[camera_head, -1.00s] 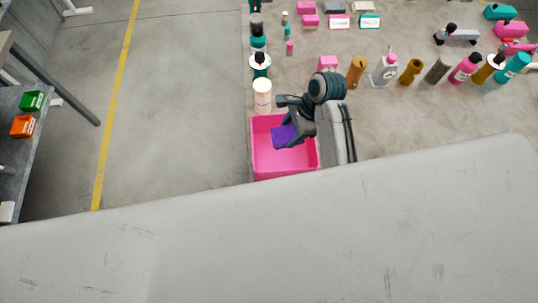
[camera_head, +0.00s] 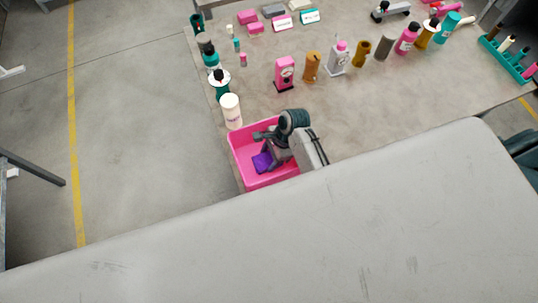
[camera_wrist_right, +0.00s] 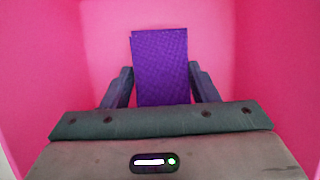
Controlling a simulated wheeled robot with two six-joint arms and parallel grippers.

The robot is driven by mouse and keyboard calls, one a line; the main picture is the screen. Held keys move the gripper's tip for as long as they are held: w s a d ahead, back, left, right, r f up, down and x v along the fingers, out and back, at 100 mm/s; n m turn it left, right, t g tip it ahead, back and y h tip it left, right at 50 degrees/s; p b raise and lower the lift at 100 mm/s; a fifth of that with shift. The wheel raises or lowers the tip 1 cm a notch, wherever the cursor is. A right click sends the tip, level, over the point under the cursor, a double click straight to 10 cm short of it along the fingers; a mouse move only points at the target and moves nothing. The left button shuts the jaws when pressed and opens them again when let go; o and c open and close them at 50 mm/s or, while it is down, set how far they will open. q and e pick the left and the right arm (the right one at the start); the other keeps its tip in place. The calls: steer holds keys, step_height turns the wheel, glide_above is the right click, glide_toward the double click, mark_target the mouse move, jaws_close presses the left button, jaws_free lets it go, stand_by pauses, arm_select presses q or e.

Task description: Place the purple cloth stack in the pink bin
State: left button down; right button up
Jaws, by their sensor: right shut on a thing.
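The pink bin (camera_head: 240,159) stands at the left edge of the table in the head view. My right gripper (camera_head: 268,158) reaches down into the bin and is shut on the purple cloth stack (camera_head: 262,163). In the right wrist view, the purple cloth stack (camera_wrist_right: 160,62) sticks out between the two fingers of my right gripper (camera_wrist_right: 160,88), with the pink walls of the bin (camera_wrist_right: 60,70) around it. I cannot tell whether the stack touches the bin floor. My left gripper is not in view.
A white bottle (camera_head: 231,111) stands right behind the bin. A pink dispenser (camera_head: 285,73), an orange-brown bottle (camera_head: 312,67) and several other bottles stand in a row farther right. Bare table (camera_head: 400,95) lies in front of them.

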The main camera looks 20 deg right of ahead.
steer(key=shift+a, duration=0.15)
steer(key=o, duration=0.9)
steer(key=shift+f, duration=0.1)
arm_select(q)
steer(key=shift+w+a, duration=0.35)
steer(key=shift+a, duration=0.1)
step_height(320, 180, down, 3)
steer(key=b, duration=0.3)
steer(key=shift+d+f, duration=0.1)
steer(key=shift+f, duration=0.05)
arm_select(e)
steer(key=v, duration=1.2)
